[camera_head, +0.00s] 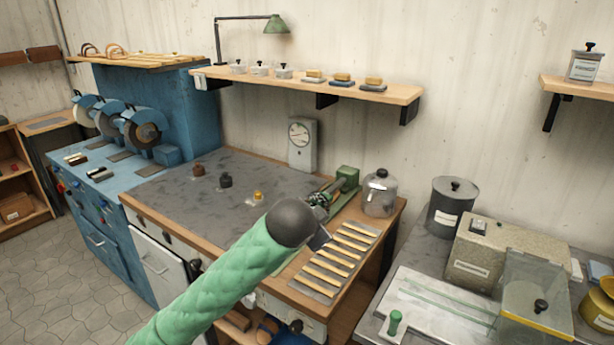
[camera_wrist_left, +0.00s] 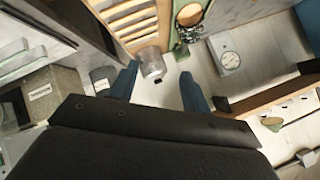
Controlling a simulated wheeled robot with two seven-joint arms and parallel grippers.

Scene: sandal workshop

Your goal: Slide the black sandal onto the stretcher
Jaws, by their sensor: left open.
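A green bench device, which looks like the stretcher (camera_head: 346,179), stands at the right part of the wooden-edged bench. Its front end is cluttered and partly hidden; it also shows at the top of the left wrist view (camera_wrist_left: 181,33). I cannot make out a black sandal in either view.
A glass jar (camera_head: 380,194) stands right of the green device. A slatted rack (camera_head: 331,261) lies in front. A dial gauge (camera_head: 302,145) stands at the wall. Blue grinders (camera_head: 137,131) are left. A wall shelf (camera_head: 310,88) overhangs the bench. The bench's left-middle top is mostly clear.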

